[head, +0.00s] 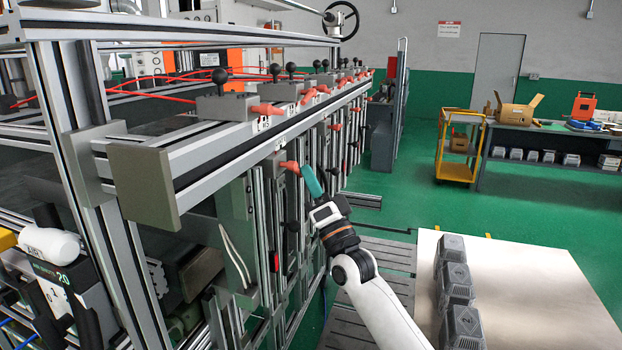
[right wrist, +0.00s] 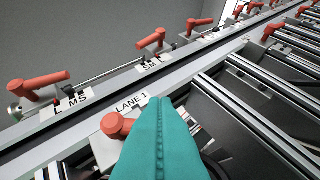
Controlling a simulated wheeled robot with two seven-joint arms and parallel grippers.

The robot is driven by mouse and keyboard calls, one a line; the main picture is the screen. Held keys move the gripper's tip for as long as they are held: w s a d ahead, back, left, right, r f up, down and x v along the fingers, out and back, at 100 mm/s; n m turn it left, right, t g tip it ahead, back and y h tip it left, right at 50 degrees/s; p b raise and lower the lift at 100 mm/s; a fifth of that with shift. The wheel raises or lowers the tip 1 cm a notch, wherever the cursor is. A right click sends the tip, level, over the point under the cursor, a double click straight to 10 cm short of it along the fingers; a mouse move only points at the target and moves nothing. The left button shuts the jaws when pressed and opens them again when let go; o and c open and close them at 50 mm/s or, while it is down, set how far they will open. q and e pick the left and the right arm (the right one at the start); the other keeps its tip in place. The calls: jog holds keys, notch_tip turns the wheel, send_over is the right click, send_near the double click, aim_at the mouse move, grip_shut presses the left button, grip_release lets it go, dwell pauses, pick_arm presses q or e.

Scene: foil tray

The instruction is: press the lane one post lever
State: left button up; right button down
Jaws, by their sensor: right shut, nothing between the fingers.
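The lane one post lever (head: 290,166) is a red-orange handle on a post below the long rail in the head view. In the right wrist view the lever (right wrist: 117,125) has a round red end just below the "LANE 1" label (right wrist: 131,103). My right gripper (head: 306,168) has teal fingers, shut and empty, with the tips close to the right of the lever. In the right wrist view the shut fingers (right wrist: 160,101) hide part of the lever, so I cannot tell whether they touch it. My left gripper is not in view.
More red levers (right wrist: 152,39) line the upper rail (head: 225,139), whose grey end cap (head: 145,186) juts toward me. A yellow cart (head: 458,150) and open green floor lie beyond.

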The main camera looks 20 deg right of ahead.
jog(key=shift+s+a+f, duration=0.2)
dwell(0.6)
jog(key=shift+s+a+f, duration=0.1)
jog(key=shift+s+a, duration=0.05)
jog(key=shift+s, duration=0.1)
dwell(1.4)
dwell(0.4)
